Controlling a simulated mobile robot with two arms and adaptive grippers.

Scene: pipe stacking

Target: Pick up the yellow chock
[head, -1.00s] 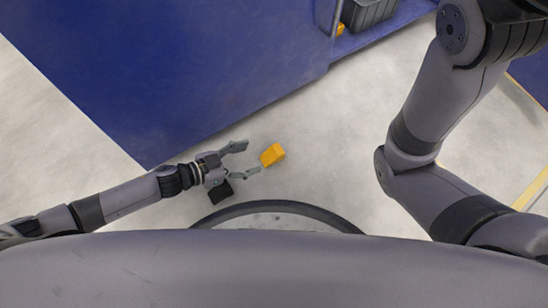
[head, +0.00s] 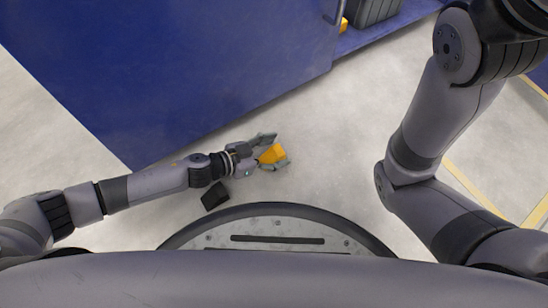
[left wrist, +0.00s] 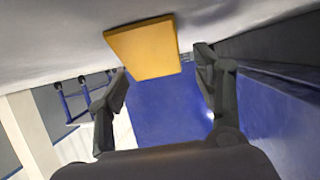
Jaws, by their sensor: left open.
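The yellow chock (head: 273,154) lies on the pale floor in the head view, just off the dark blue structure. My left gripper (head: 273,151) is open, with one finger on each side of the chock. In the left wrist view the chock (left wrist: 144,48) shows at the top, between and beyond the tips of my left gripper (left wrist: 162,75). I cannot tell whether either finger touches it. My right arm (head: 420,140) is at the right of the head view, and its gripper is out of the picture.
A large dark blue structure (head: 180,70) fills the upper left, its edge close to the left gripper. Another yellow piece (head: 343,24) and a dark grey object (head: 375,10) are at the top. The floor (head: 330,120) right of the chock is clear.

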